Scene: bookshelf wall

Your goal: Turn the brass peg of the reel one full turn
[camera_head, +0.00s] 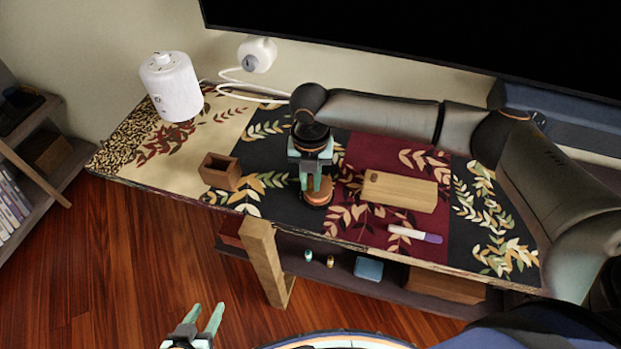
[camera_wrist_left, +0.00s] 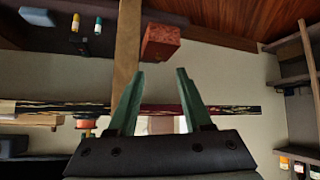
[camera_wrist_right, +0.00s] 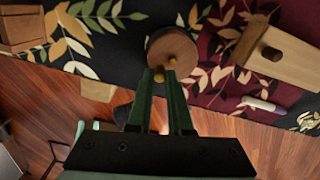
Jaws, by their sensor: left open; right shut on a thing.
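The reel (camera_head: 318,193) is a round, reddish-brown wooden piece standing on the patterned cloth near the front edge of the table. In the head view my right gripper (camera_head: 316,182) comes down over the reel from above. My left gripper (camera_head: 213,312) is open and empty, low in front of the table.
A small open wooden box (camera_head: 220,171) stands left of the reel. A wooden block (camera_head: 400,191) and a marker (camera_head: 414,234) lie to its right. A white cylinder (camera_head: 171,87) stands at the back left. Small items sit on the shelf (camera_head: 390,285) below.

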